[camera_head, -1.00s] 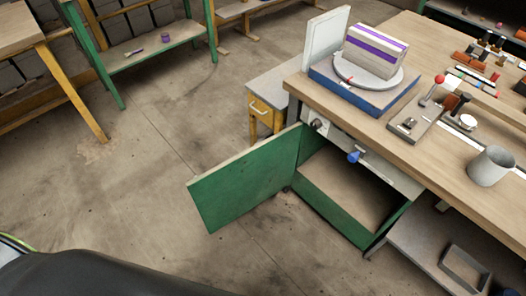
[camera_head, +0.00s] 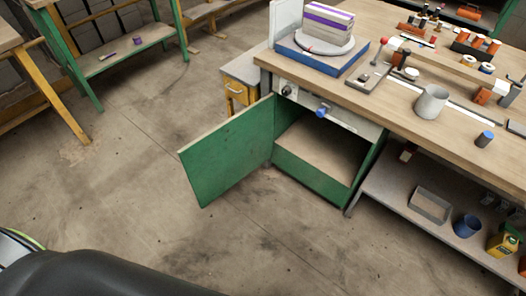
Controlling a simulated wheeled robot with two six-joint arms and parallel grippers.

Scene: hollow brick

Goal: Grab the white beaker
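A white beaker (camera_head: 432,102) stands upright on the wooden workbench (camera_head: 405,122), right of the middle of the view and near the front edge. Nothing touches it that I can see. Neither of my grippers shows in the head view. A dark rounded part of my own body fills the bottom left corner.
An open green cabinet door (camera_head: 228,152) sticks out into the floor space before the bench. A blue scale (camera_head: 322,56) with a striped block, a small dark cylinder with a blue top (camera_head: 484,139) and tools share the bench. A lower shelf (camera_head: 395,193) holds a tray.

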